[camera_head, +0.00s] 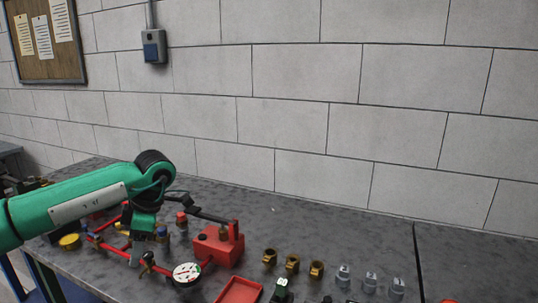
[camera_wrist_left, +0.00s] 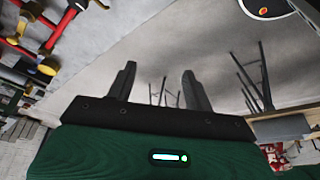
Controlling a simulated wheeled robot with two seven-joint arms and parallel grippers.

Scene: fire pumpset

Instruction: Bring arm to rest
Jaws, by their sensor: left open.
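My left arm comes in from the left in the head view, green, with its wrist bent downward. My left gripper (camera_head: 143,228) is over the left part of the bench, in front of the red pump piping; its fingertips are hard to make out there. In the left wrist view the gripper (camera_wrist_left: 158,84) has its two dark fingers apart with nothing between them. My right gripper is not in view.
The red pumpset (camera_head: 218,246) with a white-faced gauge (camera_head: 187,273) stands close to the left gripper. Brass fittings (camera_head: 292,263), grey fittings (camera_head: 370,282) and a red tray (camera_head: 239,291) lie to the right. The dark bench (camera_head: 335,232) is clear toward the block wall (camera_head: 300,90).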

